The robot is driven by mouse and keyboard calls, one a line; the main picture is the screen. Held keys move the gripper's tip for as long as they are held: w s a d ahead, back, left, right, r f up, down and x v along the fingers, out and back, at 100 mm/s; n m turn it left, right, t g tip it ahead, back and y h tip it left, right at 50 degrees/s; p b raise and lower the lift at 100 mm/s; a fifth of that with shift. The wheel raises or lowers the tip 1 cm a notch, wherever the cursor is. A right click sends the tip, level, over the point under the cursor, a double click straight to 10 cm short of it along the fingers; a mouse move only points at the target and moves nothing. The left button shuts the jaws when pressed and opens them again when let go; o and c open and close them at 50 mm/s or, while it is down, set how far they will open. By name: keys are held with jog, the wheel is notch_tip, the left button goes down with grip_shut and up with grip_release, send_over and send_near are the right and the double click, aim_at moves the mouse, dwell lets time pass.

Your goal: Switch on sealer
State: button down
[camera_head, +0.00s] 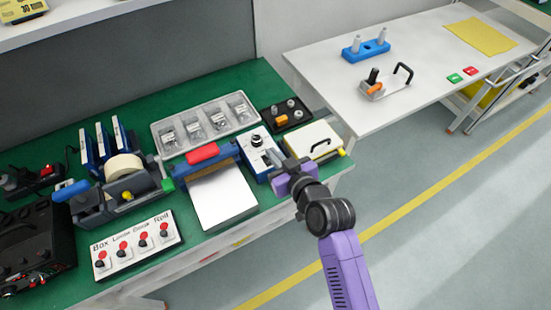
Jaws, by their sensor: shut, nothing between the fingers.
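The sealer seems to be the blue device (225,152) on the green bench, with a red handle bar (202,153) across it and a white plate (223,195) in front. At its right stands a blue box with a pale top (251,155), which carries a black knob (257,140). My purple gripper (276,161) is shut and empty, at the right front of this box. Its fingers point at the box top and cover part of it. I cannot tell whether they touch it, nor which way any switch stands.
A white case (313,139) with a black handle sits right beside my gripper. A grey tray (193,125) of parts and a black holder (285,115) stand behind.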

jog(key=f+b+v, duration=0.1)
jog(key=b+v, duration=0.1)
jog(key=v, duration=0.8)
jog(key=shift+s+d+f+b, duration=0.15)
jog(key=shift+s+f+b, duration=0.15)
